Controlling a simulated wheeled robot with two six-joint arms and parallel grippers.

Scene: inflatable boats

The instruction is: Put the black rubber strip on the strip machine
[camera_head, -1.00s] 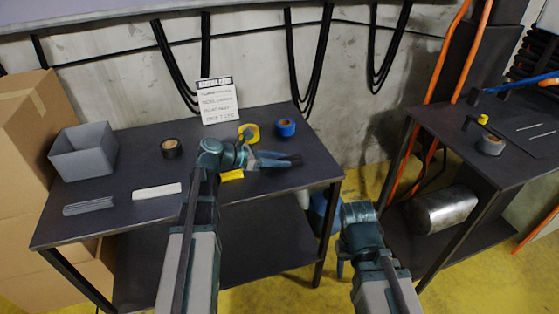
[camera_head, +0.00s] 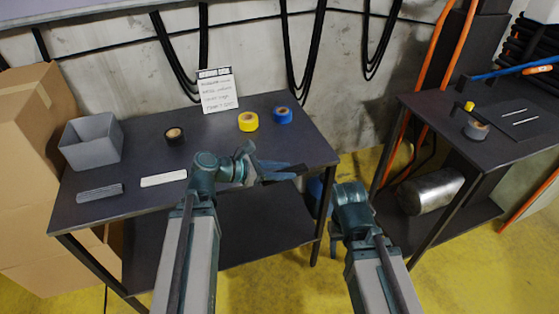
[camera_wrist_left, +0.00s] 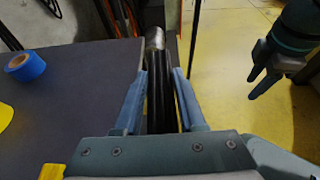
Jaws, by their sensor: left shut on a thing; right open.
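My left gripper (camera_head: 287,172) is shut on the black rubber strip (camera_head: 285,178) above the right end of the dark table. In the left wrist view the strip (camera_wrist_left: 160,95) lies lengthwise between the two blue fingers and points away from the wrist. My right gripper (camera_head: 337,203) is low between the two tables, its fingers mostly hidden in the head view. It shows open and empty at the upper right of the left wrist view (camera_wrist_left: 268,75). I cannot tell which thing is the strip machine; a dark plate with two pale lines (camera_head: 518,120) lies on the right table.
Grey tape (camera_head: 476,130) sits on the right table (camera_head: 425,108). A floor gap separates the tables.

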